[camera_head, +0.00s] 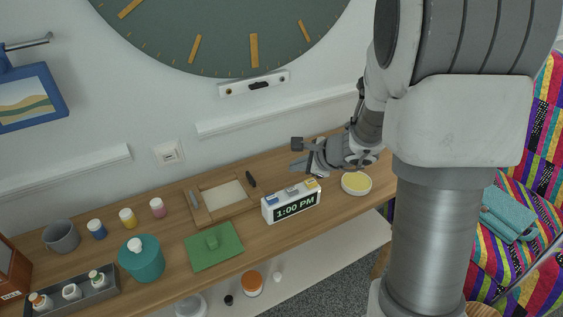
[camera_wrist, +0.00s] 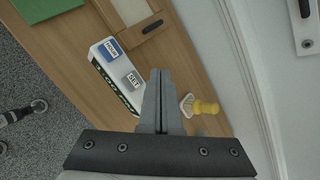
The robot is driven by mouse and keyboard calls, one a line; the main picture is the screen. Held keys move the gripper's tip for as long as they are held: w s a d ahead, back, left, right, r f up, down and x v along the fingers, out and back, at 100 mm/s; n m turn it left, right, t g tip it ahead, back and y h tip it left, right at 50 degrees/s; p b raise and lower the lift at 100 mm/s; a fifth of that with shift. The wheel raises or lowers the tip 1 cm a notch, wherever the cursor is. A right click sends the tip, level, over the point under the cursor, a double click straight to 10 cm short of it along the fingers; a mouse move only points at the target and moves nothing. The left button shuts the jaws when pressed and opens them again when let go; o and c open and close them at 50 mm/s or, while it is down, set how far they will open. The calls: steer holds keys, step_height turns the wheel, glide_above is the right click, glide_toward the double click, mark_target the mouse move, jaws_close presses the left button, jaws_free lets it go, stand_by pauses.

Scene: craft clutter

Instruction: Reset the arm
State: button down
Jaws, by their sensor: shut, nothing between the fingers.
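My gripper (camera_head: 300,164) is shut and empty, with its arm reaching in from the right over the back of the wooden shelf. It is above and behind the white digital clock (camera_head: 291,202), which reads 1:00 PM. In the wrist view my two fingers (camera_wrist: 160,74) are pressed together, with nothing between them. The clock (camera_wrist: 117,76) lies to their left there, with blue HOUR and grey SET buttons showing on its top. From these views I cannot tell the exact height of my fingers above the shelf.
A round tin with yellow contents (camera_head: 356,184) stands right of the clock. A green board (camera_head: 213,246), a wooden frame (camera_head: 220,200), a teal jar (camera_head: 142,258) and small paint bottles stand left. A small yellow-handled item (camera_wrist: 203,106) is beside my fingers. The wall is close behind.

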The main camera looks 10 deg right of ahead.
steer(key=s+a+r+n+g+y+p, duration=0.1)
steer(key=s+a+r+n, duration=0.3)
steer(key=s+r+n, duration=0.25)
steer(key=s+a+r+n+g+p, duration=0.1)
steer(key=s+a+r+n+p, duration=0.15)
steer(key=s+r+n, duration=0.35)
steer(key=s+d+r+n+h, duration=0.2)
steer(key=s+r+n, duration=0.1)
steer(key=s, duration=0.3)
steer(key=s+d+r+n+h+p, duration=0.1)
steer(key=s+d+r+n+h, duration=0.2)
steer(key=s+n, duration=0.2)
steer(key=s, duration=0.2)
steer(key=shift+s+d+r+h, duration=0.25)
steer(key=shift+s+d+h, duration=0.05)
steer(key=shift+n, duration=0.25)
stand_by(0.5)
